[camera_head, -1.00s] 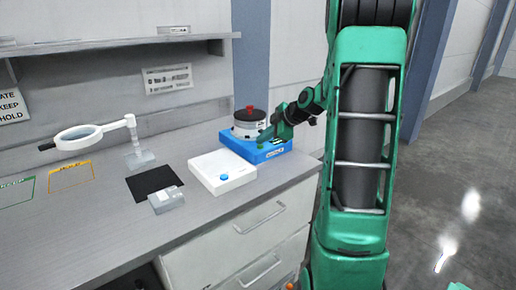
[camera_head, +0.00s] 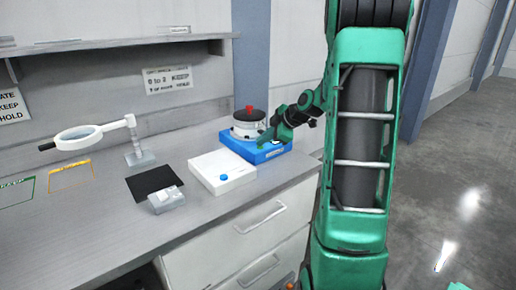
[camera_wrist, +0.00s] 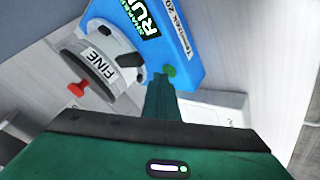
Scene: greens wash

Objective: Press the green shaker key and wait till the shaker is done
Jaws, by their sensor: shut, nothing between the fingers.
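The blue shaker (camera_head: 270,152) stands at the back right of the counter, carrying a round pale sieve stack (camera_head: 246,130) with a dark top and red knob (camera_head: 249,108). In the wrist view the stack carries a "FINE" label (camera_wrist: 103,66). A dark display (camera_wrist: 139,17) on the shaker's blue face shows green-white text, partly cut off, reading "SHAKER RUN". The green key (camera_wrist: 169,71) sits near the blue edge. My gripper (camera_wrist: 163,80) is shut and empty, its tip at the key; whether it touches cannot be told. It also shows in the head view (camera_head: 263,140).
A white box with a blue knob (camera_head: 220,172) stands in front of the shaker. A black mat (camera_head: 150,180), a small grey block (camera_head: 167,200) and a magnifier on a stand (camera_head: 80,137) are to the left. Drawers lie below the counter's front edge.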

